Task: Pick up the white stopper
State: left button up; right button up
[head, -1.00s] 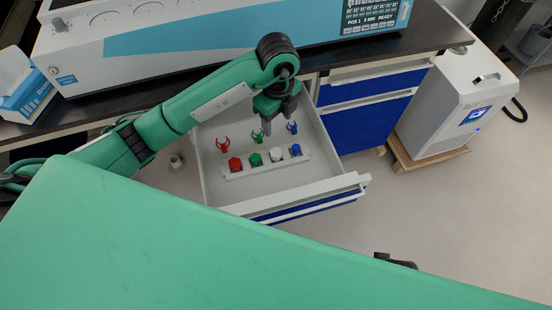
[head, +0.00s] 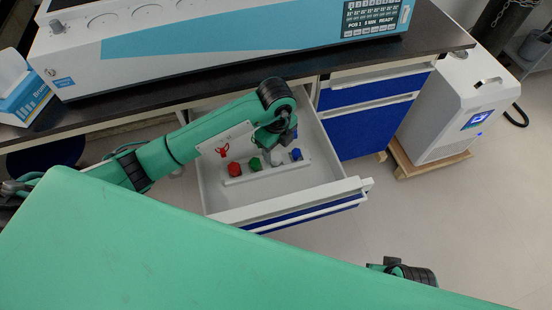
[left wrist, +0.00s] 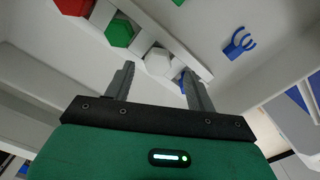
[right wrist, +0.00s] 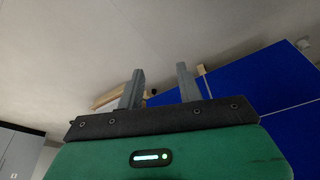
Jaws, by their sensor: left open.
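The white stopper (left wrist: 157,62) stands in a white rack (left wrist: 182,46) inside the open drawer, between the green stopper (left wrist: 120,33) and a blue one. In the left wrist view it lies between the fingertips of my left gripper (left wrist: 158,72), which is open and empty. Whether the fingers reach down around it cannot be told. In the head view the white stopper (head: 277,159) is partly hidden by the left gripper (head: 274,148). My right gripper (right wrist: 160,72) is open and empty, away from the drawer, facing the floor and blue cabinet.
A red stopper (head: 234,169) sits at the rack's left end, a blue stopper (head: 296,154) at its right. A red clip (head: 222,151) and a blue clip (left wrist: 241,43) lie behind. Drawer walls (head: 335,159) surround the rack; the counter (head: 440,32) overhangs behind.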

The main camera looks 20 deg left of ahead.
aim_at(275, 156)
pick_arm(q)
notch_tip(275, 156, down, 4)
jog(key=shift+s+a+r, duration=0.1)
jog(key=shift+a, duration=0.05)
jog(key=c, duration=1)
jog(key=shift+c, duration=0.2)
